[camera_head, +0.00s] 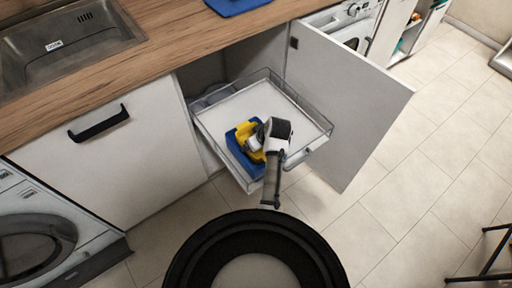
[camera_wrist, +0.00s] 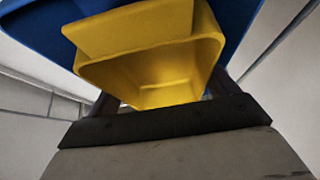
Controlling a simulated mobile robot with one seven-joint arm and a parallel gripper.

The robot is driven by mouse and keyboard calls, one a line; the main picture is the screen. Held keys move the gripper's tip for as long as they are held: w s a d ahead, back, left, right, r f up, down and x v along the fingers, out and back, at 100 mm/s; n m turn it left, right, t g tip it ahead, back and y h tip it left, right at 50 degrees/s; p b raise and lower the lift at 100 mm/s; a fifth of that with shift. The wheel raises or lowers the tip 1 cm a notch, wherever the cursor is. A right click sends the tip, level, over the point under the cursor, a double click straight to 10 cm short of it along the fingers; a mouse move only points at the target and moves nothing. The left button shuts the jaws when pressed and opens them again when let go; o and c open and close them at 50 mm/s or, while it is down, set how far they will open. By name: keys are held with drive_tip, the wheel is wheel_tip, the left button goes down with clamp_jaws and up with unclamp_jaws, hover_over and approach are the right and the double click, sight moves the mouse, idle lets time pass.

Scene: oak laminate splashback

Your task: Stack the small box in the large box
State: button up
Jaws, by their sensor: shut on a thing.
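The small box is yellow (camera_head: 243,131) and sits over or partly inside the blue large box (camera_head: 243,163), on the pulled-out drawer; I cannot tell if it rests on the blue box's floor. My gripper (camera_head: 256,143) is shut on the yellow box and covers part of it from the right. In the wrist view the yellow box (camera_wrist: 150,62) fills the middle between my dark fingers (camera_wrist: 165,100), its opening facing the camera. The blue box (camera_wrist: 38,30) shows behind it on both sides at the top.
The white drawer (camera_head: 290,122) has clear rails and free room at its back and right. An open cabinet door (camera_head: 345,105) stands to the right. The wood worktop (camera_head: 180,45) is to the left and behind, with a blue object (camera_head: 235,5) on it.

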drive_tip(key=shift+f, duration=2.4)
drive_tip(key=shift+f, duration=0.15)
drive_tip(key=shift+f, duration=0.25)
drive_tip(key=o, duration=0.8)
